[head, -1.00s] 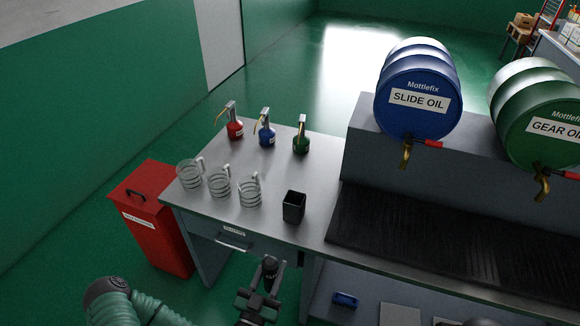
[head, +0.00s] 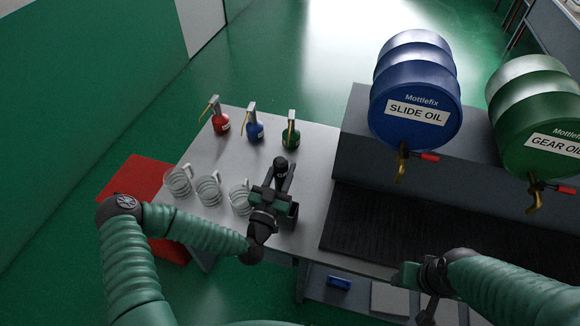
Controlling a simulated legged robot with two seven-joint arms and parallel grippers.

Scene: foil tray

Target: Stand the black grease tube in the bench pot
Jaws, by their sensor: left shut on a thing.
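The black grease tube (head: 281,172) has a small pale label and juts up and away from my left gripper (head: 272,196). That gripper is shut on the tube and holds it over the bench, right by the bench pot. The black square bench pot (head: 293,213) is mostly hidden behind the gripper, with a dark part showing at its right. I cannot tell whether the tube is over the pot or beside it. My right gripper (head: 405,276) is at the bench's front, right of the middle; its jaws cannot be made out.
Several clear measuring jugs, one of them here (head: 208,190), stand just left of my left gripper. Red (head: 221,122), blue (head: 255,128) and green (head: 291,133) oil cans stand behind. A blue drum (head: 415,95) and a green drum (head: 540,120) sit above a black ribbed mat (head: 390,230).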

